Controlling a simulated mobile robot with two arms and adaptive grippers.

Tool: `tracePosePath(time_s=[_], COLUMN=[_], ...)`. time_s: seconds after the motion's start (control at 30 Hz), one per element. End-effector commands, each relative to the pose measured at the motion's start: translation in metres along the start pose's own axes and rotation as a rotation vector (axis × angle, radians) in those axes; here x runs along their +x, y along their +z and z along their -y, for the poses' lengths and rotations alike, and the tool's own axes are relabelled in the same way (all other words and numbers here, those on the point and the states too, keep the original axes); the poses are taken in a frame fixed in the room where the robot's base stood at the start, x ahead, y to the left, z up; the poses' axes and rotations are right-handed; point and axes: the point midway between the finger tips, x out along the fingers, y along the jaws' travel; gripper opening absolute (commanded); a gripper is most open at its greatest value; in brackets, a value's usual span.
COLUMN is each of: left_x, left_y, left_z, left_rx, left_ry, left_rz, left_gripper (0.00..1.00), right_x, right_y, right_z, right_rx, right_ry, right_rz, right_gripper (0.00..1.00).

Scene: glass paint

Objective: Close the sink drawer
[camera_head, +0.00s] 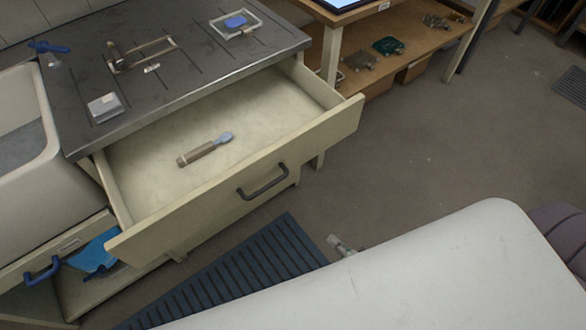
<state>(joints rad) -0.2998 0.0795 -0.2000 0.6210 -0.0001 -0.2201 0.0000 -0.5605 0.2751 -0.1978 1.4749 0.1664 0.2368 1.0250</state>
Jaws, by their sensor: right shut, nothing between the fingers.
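The sink drawer (245,178) is pulled well out from the cabinet under the dark counter. Its front panel carries a dark bar handle (263,182). A brush-like tool (205,150) with a brown handle and pale blue end lies inside the drawer. My right gripper (340,243) shows only in small part, shut and empty. It is low in front of the drawer, to the right of and below the handle, apart from it. The rest of it is hidden behind a large white surface. My left gripper is out of view.
A white sink (22,150) stands left of the counter (165,62), which holds several small items. A lower compartment with a blue handle (42,270) is at the lower left. A slatted dark mat (235,285) lies on the floor. The floor to the right is open.

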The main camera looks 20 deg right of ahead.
Motion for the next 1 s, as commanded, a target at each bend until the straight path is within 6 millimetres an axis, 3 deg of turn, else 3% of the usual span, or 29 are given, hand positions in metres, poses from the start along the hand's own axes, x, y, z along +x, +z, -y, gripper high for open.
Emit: tracePosePath(time_s=[0.03,0.1,0.2,0.3,0.43,0.57,1.0], left_x=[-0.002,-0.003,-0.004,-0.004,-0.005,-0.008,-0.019], left_y=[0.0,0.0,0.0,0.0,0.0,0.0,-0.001], left_z=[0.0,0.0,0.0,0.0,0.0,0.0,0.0], left_rx=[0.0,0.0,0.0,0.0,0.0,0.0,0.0], left_ry=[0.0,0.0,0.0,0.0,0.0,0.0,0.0], left_rz=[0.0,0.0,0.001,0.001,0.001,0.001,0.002], left_gripper=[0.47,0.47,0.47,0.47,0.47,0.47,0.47], right_x=[-0.008,-0.019,-0.035,-0.047,-0.049,-0.035,0.046], right_y=[-0.019,-0.039,-0.06,-0.072,-0.078,-0.081,-0.096], right_z=[0.038,0.082,0.129,0.156,0.17,0.177,0.215], right_rx=[0.1,0.237,0.385,0.477,0.517,0.517,0.513], right_ry=[-0.098,-0.219,-0.355,-0.434,-0.471,-0.474,-0.47], right_rz=[-0.033,-0.059,-0.067,-0.062,-0.058,-0.059,-0.059], right_gripper=[0.0,0.0,0.0,0.0,0.0,0.0,0.0])
